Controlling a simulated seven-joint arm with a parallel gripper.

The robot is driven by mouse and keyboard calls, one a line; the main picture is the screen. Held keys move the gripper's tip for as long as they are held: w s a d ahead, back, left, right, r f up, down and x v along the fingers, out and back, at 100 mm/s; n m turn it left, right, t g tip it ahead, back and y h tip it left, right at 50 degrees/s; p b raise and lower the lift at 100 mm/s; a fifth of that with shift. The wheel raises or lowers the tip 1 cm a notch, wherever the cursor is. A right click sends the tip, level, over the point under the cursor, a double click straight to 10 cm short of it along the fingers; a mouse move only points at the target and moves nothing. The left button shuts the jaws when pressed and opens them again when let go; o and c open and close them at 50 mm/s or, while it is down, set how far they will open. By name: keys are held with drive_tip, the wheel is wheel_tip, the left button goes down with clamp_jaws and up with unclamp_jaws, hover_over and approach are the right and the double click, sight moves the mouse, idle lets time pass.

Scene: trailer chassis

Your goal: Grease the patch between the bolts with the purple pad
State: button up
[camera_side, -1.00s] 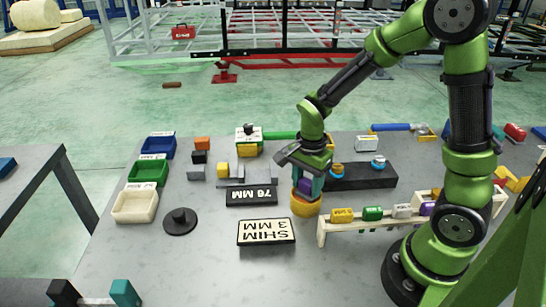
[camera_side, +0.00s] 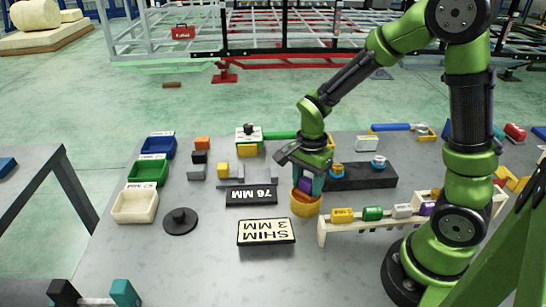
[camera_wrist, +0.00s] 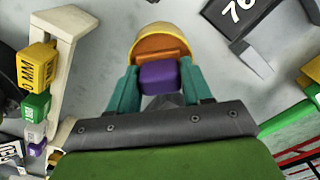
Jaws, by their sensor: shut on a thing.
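My gripper (camera_wrist: 158,88) has teal fingers closed on the purple pad (camera_wrist: 158,77), a small purple block. The pad also shows in the side view (camera_side: 304,184), low between the fingers. It is at the mouth of a round yellow pot (camera_side: 305,206) with an orange inside (camera_wrist: 160,47); whether it touches the orange is unclear. A black plate (camera_side: 362,182) lies just right of the gripper in the side view.
A cream rack (camera_side: 370,227) with several coloured blocks stands right of the pot. Signs reading "76 MM" (camera_side: 251,196) and "SHIM 3 MM" (camera_side: 266,231) lie left of it. Blue, green and cream bins (camera_side: 135,207) line the left edge.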

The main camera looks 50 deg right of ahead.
sight(307, 179)
drive_tip(key=shift+r, duration=3.3)
